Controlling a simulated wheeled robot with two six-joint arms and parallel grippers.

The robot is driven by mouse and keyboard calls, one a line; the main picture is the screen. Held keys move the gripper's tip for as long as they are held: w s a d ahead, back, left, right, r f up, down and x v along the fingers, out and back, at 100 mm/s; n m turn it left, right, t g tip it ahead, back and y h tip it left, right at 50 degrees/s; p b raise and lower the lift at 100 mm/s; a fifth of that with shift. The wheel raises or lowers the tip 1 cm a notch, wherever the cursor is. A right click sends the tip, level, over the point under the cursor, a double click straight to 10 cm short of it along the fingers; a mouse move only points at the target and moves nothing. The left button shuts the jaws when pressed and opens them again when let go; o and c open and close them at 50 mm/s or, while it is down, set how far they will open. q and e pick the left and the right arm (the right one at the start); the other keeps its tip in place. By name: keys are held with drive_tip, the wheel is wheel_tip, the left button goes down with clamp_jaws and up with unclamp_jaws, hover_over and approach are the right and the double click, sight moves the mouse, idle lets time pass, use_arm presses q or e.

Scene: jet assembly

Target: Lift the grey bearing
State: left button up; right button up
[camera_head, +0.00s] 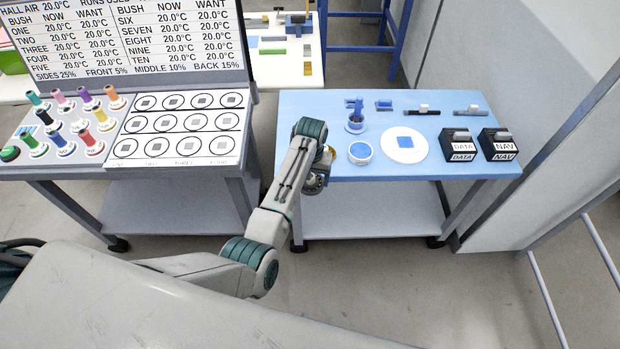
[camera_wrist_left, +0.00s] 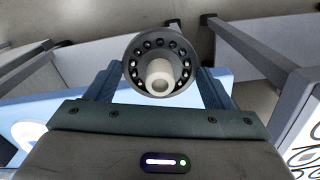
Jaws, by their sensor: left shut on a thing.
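The grey bearing (camera_wrist_left: 135,66) is a dark grey ring with small balls around its face and a pale round core in the middle. In the left wrist view it sits between the two blue fingers of my left gripper (camera_wrist_left: 160,76), which is shut on it. In the head view my left gripper (camera_head: 318,178) hangs by the left front edge of the blue table (camera_head: 300,120). The bearing cannot be clearly made out there, as the arm and wrist cover that spot. My right gripper is not in view.
The blue table holds a round white container (camera_head: 360,161), a white disc (camera_head: 419,154), a DATA box (camera_head: 461,145), a NAV box (camera_head: 499,145) and small parts behind. A grey console (camera_head: 70,174) with coloured spools stands left. A wall panel (camera_head: 500,70) rises right.

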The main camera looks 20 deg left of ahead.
use_arm(q)
drive_tip(key=shift+r, duration=1.6)
